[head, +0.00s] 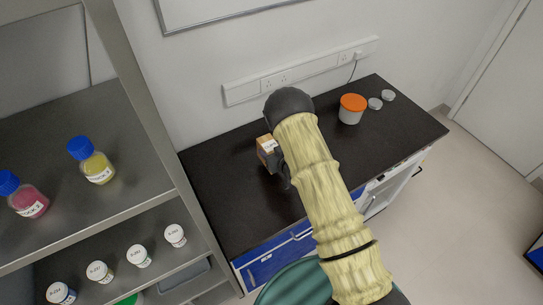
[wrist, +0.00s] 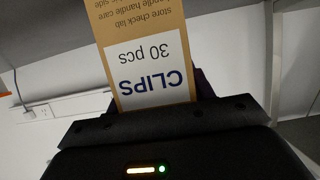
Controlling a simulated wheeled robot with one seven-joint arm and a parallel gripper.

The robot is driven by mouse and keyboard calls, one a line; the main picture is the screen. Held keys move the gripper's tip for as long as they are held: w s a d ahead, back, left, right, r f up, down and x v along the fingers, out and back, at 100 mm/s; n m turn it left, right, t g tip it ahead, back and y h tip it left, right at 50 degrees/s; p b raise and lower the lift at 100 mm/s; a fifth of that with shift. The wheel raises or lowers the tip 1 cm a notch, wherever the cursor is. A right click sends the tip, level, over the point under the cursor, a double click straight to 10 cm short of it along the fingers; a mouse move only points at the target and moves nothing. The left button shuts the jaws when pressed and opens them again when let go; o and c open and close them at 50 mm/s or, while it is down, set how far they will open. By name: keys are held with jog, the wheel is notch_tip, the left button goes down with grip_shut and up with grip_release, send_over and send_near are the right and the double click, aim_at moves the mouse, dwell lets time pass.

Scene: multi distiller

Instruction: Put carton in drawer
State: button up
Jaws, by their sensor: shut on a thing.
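The tan carton (head: 266,146) is over the back left part of the black bench top, partly hidden by my arm in the head view. In the wrist view the carton (wrist: 150,65) fills the upper middle, with a white label reading "CLIPS 30 pcs" upside down. My gripper (head: 277,162) is shut on it. I cannot tell whether the carton touches the bench. Blue drawer fronts (head: 272,258) show under the bench's front edge, partly hidden by my arm. I cannot tell whether any drawer is open.
A grey shelf (head: 120,160) with bottles and jars is at left. A teal round object (head: 287,286) is below the bench front.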

notch_tip(320, 180, down, 3)
jog(key=shift+f+p, duration=0.2)
jog(key=shift+p, duration=0.5)
jog(key=shift+f, duration=0.35)
jog(key=shift+f, duration=0.25)
jog(key=o, duration=1)
jog(key=shift+r, duration=0.1)
